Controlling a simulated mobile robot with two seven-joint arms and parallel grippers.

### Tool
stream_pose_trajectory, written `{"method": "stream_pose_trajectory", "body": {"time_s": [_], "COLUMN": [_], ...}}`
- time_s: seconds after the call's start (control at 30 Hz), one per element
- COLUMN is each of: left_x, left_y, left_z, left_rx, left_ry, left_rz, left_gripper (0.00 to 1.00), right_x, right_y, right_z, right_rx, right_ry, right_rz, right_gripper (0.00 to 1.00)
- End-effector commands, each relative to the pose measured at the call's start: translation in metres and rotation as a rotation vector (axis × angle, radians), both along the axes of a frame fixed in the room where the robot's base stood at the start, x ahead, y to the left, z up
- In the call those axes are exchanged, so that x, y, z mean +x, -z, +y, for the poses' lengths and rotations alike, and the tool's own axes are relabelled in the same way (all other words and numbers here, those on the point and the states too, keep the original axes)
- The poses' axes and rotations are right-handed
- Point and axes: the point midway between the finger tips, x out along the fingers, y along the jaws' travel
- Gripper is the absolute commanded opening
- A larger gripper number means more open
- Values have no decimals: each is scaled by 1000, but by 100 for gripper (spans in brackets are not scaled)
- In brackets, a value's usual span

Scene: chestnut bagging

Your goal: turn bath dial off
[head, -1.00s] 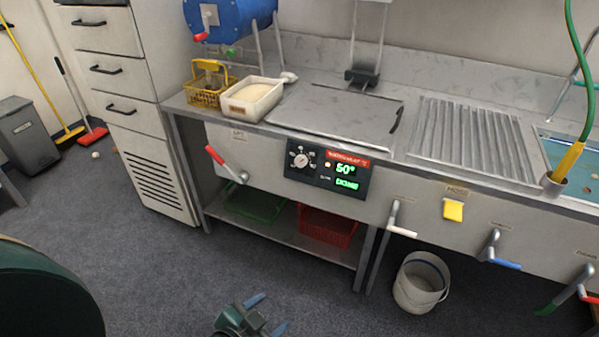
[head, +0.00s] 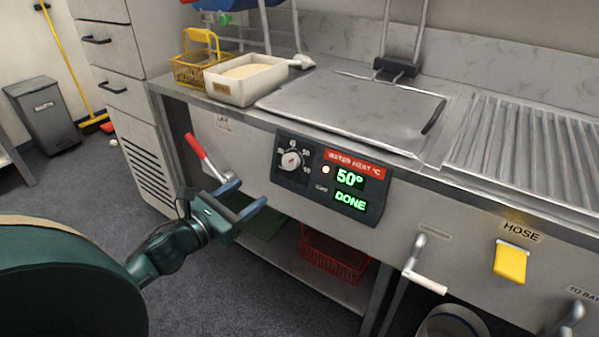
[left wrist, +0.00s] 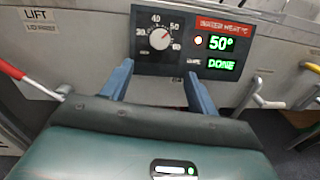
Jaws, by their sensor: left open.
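The bath dial (head: 291,160) is a round knob with a pale pointer on the dark water heat panel (head: 375,205), on the front of the steel bench. Its scale has several numbers, and the panel reads 50° and DONE in green. In the left wrist view the dial (left wrist: 159,39) is straight ahead, above and between my fingers, its pointer towards the upper right. My left gripper (head: 250,203) is open and empty, below and left of the dial and apart from it. Its blue fingers (left wrist: 159,88) also show in the left wrist view. My right gripper is not in view.
A red-handled lift lever (head: 205,155) is just left of my left gripper. A white-handled crank (head: 425,270) and a yellow hose block (head: 510,262) are to the right. A red basket (head: 335,255) sits on the lower shelf. A white tub (head: 246,80) stands on top.

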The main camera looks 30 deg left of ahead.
Motion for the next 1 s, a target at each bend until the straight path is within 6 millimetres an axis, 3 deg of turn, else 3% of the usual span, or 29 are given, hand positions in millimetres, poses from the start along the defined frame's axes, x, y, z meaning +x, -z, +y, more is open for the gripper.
{"method": "stream_pose_trajectory", "body": {"time_s": [0.17,0.7,1.0], "left_x": [10,98,127], "left_y": [-2,-2,-1], "left_z": [0,-13,-18], "left_rx": [45,40,39], "left_ry": [5,2,2], "left_rz": [-16,-15,-12], "left_gripper": [59,59,59], "right_x": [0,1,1], "right_y": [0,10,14], "right_z": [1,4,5], "right_rx": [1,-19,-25], "right_ry": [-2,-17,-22], "right_rz": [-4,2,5], "right_gripper": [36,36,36]}}
